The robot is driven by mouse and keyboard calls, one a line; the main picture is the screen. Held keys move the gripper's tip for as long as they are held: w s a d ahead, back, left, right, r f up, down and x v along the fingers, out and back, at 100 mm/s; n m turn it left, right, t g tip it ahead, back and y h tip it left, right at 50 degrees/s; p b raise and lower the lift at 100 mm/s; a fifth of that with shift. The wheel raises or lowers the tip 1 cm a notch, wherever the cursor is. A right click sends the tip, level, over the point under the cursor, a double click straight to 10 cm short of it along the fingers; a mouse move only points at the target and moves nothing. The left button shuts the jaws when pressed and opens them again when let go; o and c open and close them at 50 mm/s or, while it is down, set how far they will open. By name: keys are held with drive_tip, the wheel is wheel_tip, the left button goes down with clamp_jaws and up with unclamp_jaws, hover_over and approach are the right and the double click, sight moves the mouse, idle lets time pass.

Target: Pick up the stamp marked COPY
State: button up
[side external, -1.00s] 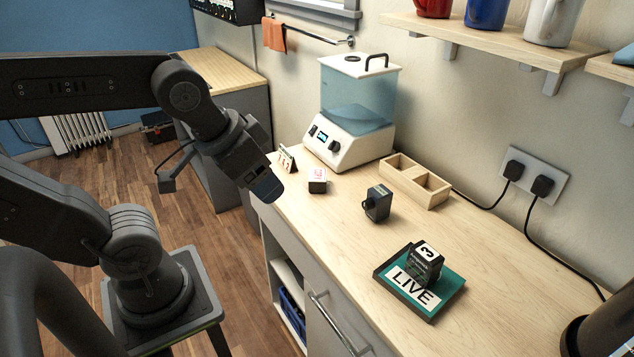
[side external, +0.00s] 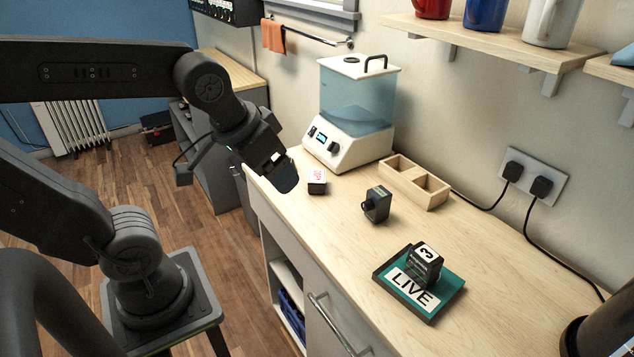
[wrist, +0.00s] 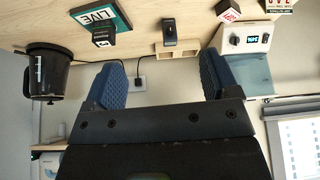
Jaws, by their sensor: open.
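A small block with red marking on a pale face (side external: 317,181) stands on the counter near its left end. It also shows at the top of the wrist view (wrist: 229,10). I cannot read its marking, so I cannot confirm that it is the COPY stamp. My gripper (side external: 284,176) is open and empty, just left of this block in the side view and seemingly above the counter edge. In the wrist view my gripper's two blue fingers (wrist: 160,82) stand wide apart with nothing between them.
A dark small device (side external: 377,204) stands mid-counter. A black block marked 3 (side external: 424,264) sits on a teal LIVE board (side external: 447,297). A wooden two-part tray (side external: 428,196) and a water-tank machine (side external: 346,138) are along the wall. A card (wrist: 281,4) shows in the wrist view.

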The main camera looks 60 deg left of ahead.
drive_tip(key=w+a+f+n+g+y, duration=0.1)
drive_tip(key=w+a+f+n+y, duration=0.1)
drive_tip(key=w+a+n, duration=0.5)
drive_tip(key=n+g+y, duration=0.1)
drive_tip(key=n+g, duration=0.1)
drive_tip(key=n, duration=0.1)
approach(317, 176)
drive_tip(key=x, duration=0.5)
drive_tip(key=shift+s+a+f, duration=0.15)
drive_tip(key=shift+s+a, duration=0.05)
drive_tip(key=shift+a, duration=0.1)
drive_tip(key=shift+w+d+x, duration=0.1)
drive_tip(key=shift+d+x, duration=0.05)
drive_tip(key=shift+x, duration=1.3)
drive_tip(key=shift+w+d+x, duration=0.1)
drive_tip(key=shift+x, duration=1.35)
drive_tip(key=shift+c, duration=0.2)
drive_tip(key=c, duration=1)
